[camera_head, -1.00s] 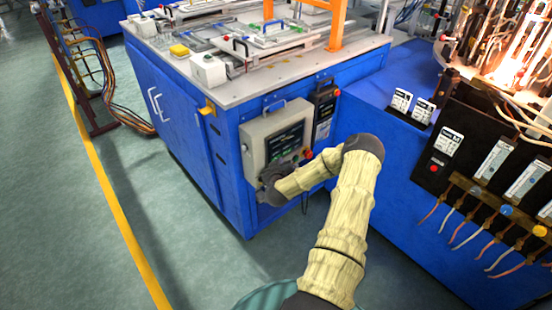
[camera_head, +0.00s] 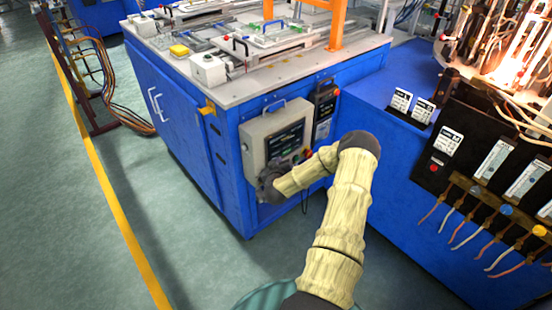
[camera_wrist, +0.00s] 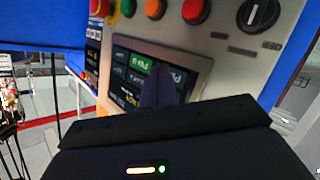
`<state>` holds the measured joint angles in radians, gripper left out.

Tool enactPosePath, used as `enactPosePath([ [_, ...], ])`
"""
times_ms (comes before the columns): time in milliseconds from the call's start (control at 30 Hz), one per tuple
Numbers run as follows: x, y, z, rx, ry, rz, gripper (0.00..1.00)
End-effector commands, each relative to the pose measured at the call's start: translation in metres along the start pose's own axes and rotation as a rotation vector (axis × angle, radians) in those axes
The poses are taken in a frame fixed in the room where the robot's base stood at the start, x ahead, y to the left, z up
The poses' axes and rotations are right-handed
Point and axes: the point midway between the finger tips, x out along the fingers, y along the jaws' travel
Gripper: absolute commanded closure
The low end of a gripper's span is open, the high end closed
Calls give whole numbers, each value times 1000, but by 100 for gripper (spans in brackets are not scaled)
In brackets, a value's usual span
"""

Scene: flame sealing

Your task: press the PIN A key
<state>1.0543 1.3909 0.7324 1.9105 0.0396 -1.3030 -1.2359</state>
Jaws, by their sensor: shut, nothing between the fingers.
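The grey control box (camera_head: 257,128) hangs on the side of the blue bench. Its dark screen (camera_head: 286,138) carries green marks. In the wrist view the screen (camera_wrist: 192,63) is close and appears upside down, with a lit green key (camera_wrist: 140,63) and dark keys beside it. The lettering is too small to read surely, so I cannot tell which key is PIN A. My gripper (camera_wrist: 160,82) is shut and empty, its dark fingertips in front of the screen, just right of the green key. Contact cannot be told. In the head view my gripper (camera_head: 268,184) is at the box's lower edge.
In the wrist view, red (camera_wrist: 195,11), yellow and green buttons and a black rotary knob (camera_wrist: 259,14) sit beside the screen. A dark device (camera_head: 325,100) hangs right of the box. A blue machine with a glowing flame stands at the right.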

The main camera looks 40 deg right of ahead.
Motion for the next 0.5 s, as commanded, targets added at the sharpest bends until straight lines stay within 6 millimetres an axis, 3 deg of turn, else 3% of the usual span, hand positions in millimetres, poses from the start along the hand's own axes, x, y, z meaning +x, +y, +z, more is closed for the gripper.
enactPosePath([
  [500, -4, 3, 1, 0, 1, -1, 100],
])
